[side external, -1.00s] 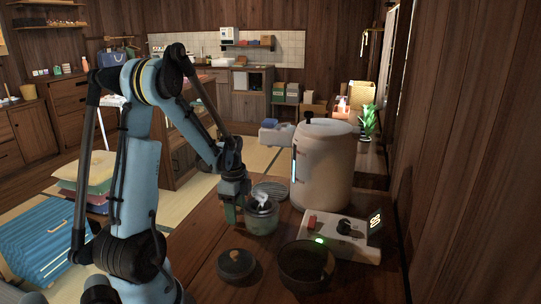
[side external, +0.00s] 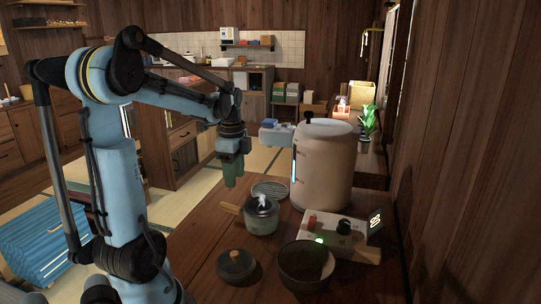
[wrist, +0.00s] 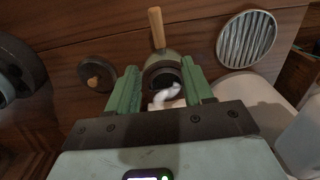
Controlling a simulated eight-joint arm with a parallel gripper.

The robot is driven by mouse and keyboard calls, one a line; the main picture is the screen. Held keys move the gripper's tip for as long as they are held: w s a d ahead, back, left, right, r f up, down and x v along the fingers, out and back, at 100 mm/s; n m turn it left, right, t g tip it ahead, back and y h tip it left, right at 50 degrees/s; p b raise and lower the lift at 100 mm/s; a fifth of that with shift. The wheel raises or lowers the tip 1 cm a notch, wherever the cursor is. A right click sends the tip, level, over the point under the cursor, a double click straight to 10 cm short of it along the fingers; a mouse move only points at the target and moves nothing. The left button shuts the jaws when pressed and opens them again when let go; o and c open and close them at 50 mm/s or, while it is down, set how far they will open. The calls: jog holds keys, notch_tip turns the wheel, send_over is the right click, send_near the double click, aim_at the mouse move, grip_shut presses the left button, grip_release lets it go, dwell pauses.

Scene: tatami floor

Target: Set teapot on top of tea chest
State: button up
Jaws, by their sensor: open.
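A small grey-green teapot (side external: 261,219) with a wooden side handle (side external: 230,208) and a white spout-like part stands upright on the brown wooden counter. In the wrist view the teapot (wrist: 163,66) shows beyond my fingers, its handle (wrist: 156,28) pointing away. My gripper (side external: 233,180) is above and behind the teapot, apart from it, fingers down. In the wrist view my gripper (wrist: 158,80) is open, with nothing held between its green fingers. I cannot identify the tea chest in either view.
A round dark lid (side external: 237,264) and a dark bowl (side external: 306,265) are in front of the teapot. A striped round rack (side external: 270,189) lies behind it. A large beige urn (side external: 322,165) and a control box (side external: 340,237) stand to the right.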

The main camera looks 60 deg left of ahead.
jog(key=w+d+n+t, duration=0.3)
jog(key=d+n+t, duration=0.4)
jog(key=d, duration=1.8)
jog(key=shift+r+n, duration=0.4)
jog(key=shift+n, duration=0.5)
